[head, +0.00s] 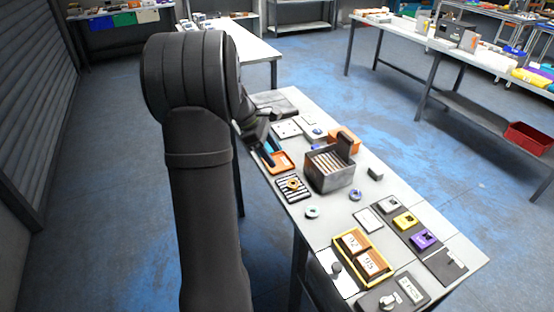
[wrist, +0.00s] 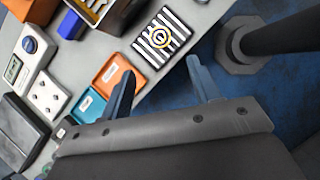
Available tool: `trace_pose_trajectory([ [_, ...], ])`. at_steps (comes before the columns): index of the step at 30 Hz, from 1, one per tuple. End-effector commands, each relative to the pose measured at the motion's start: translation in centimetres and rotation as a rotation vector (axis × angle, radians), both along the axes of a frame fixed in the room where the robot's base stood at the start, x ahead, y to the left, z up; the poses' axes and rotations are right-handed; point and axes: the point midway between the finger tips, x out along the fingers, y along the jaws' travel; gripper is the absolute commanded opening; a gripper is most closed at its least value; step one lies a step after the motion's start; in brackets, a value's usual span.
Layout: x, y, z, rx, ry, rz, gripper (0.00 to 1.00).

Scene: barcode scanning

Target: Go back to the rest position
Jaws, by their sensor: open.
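My gripper (head: 266,150) is above the left edge of the work table (head: 325,215) in the head view, partly hidden behind my arm. In the wrist view my gripper (wrist: 164,80) has its two fingers spread apart with nothing between them. An orange tray (head: 280,161) and a black-and-white striped plate (head: 293,187) with a round ring lie near it. The striped plate (wrist: 148,50) lies beyond the fingertips. No barcode scanner can be made out for sure.
A grey slotted box (head: 330,173) stands mid-table. A yellow-framed tray (head: 340,244) holds numbered brown blocks. White, yellow (head: 405,220) and purple (head: 424,239) units sit at the right. Blue floor shows beyond the table edge. Other tables stand well away.

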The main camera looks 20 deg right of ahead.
Motion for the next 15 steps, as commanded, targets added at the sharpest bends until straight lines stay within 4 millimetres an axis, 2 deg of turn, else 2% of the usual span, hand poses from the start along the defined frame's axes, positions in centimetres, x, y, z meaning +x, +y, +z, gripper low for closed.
trace_pose_trajectory([
  [10, 0.04, 0.04, 0.12, 0.0, 0.0, 0.0, 0.57],
  [15, -0.28, -0.45, -0.79, 0.0, 0.0, -0.001, 0.57],
])
